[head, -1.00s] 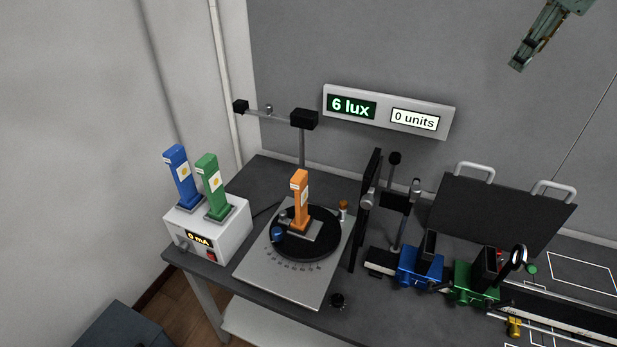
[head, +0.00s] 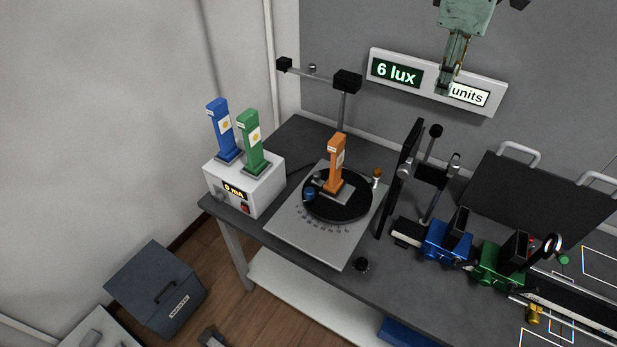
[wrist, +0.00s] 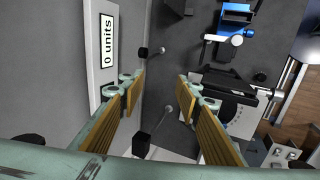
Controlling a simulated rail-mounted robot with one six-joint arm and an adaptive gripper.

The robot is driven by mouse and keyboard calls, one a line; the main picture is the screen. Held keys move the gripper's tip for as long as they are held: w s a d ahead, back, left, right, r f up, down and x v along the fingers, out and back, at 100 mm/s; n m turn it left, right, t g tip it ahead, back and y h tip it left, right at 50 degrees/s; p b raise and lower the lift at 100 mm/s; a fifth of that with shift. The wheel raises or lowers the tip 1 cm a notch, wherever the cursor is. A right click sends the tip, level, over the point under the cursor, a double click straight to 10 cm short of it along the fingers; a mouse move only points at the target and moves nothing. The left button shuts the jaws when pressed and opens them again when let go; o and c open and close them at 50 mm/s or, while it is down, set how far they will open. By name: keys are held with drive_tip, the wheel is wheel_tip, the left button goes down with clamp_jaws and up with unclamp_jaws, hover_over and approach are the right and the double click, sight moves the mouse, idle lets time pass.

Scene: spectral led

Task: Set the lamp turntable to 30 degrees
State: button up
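The lamp turntable is a black disc (head: 352,207) on a pale grey base plate (head: 310,247) with printed tick marks along its front. An orange lamp (head: 337,165) stands upright on the disc. A blue knob (head: 309,194) sits at its left and an orange-topped post (head: 376,177) at its right rear. The angle setting is too small to read. My gripper (head: 445,88) hangs above and to the right of the turntable, overlapping the display panel in the picture. In the wrist view my gripper's (wrist: 160,88) two fingers are apart with nothing between them.
A black upright screen (head: 400,178) stands right of the turntable, with blue (head: 446,242) and green (head: 498,262) carriages beyond. A white supply box (head: 262,192) with blue and green lamps stands left. A sensor arm (head: 346,82) rises behind. The panel (head: 487,70) reads 6 lux.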

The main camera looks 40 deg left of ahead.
drive_tip(key=s+a+f+n, duration=0.2)
drive_tip(key=s+a+f, duration=0.45)
drive_tip(key=a, duration=0.25)
drive_tip(key=n+h+p, duration=0.1)
drive_tip(key=n+h, duration=0.2)
drive_tip(key=n, duration=0.4)
hover_over(309, 190)
drive_tip(key=s+a, duration=0.3)
drive_tip(key=s, duration=0.1)
wheel_tip(309, 190, down, 17)
drive_tip(key=shift+a+f+g, duration=0.15)
drive_tip(key=shift+g, duration=0.25)
drive_tip(key=shift+b+x, duration=0.9)
drive_tip(key=shift+x, duration=5.95)
drive_tip(key=shift+d, duration=0.25)
drive_tip(key=shift+c, duration=0.2)
clamp_jaws()
